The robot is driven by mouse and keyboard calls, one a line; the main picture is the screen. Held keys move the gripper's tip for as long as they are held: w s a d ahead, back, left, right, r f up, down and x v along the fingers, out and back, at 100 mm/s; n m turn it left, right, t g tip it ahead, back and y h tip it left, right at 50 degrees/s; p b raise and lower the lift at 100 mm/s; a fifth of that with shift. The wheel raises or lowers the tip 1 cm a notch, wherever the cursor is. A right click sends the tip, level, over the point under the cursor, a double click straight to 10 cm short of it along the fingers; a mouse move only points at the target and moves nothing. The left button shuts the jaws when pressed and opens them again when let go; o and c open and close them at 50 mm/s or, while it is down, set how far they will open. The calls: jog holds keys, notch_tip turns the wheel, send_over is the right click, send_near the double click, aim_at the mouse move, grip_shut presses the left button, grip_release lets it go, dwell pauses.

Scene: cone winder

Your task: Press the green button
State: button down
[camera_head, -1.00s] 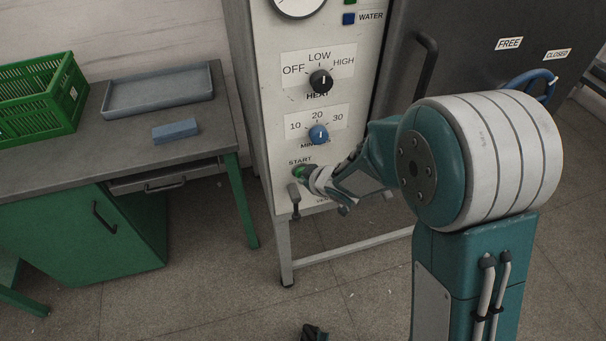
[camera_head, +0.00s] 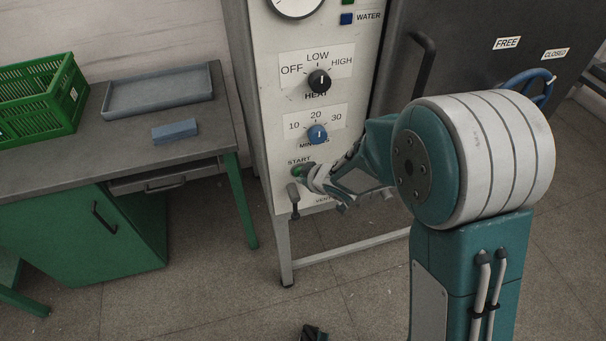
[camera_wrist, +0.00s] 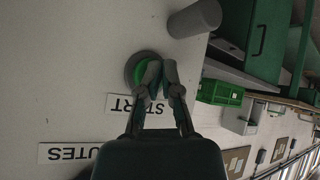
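The green button (camera_wrist: 139,72) sits in a round grey collar on the pale machine panel, beside the START label (camera_wrist: 136,105). In the head view the button (camera_head: 297,170) shows just under the START label, partly hidden by my gripper (camera_head: 308,172). In the wrist view my gripper (camera_wrist: 160,68) has its two fingertips close together with a small gap, right in front of the button and overlapping its edge. Nothing is between the fingers. Whether the tips touch the button cannot be told.
A grey lever (camera_head: 293,198) hangs below the button, and a grey cylinder (camera_wrist: 194,18) sticks out near it in the wrist view. The blue minutes knob (camera_head: 317,134) and black heat knob (camera_head: 319,81) are above. A green cabinet bench (camera_head: 60,174) stands at left.

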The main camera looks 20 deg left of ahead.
jog(key=shift+w+a+r, duration=0.15)
jog(key=shift+a+r, duration=0.15)
jog(key=shift+r, duration=0.1)
jog(key=shift+s+d, duration=0.15)
jog(key=shift+s, duration=0.2)
jog(key=s+d, duration=0.2)
jog(key=s, duration=0.1)
jog(key=s+d, duration=0.1)
jog(key=shift+s+f, duration=0.2)
jog(key=shift+s, duration=0.1)
jog(key=shift+a, duration=0.1)
dwell(0.4)
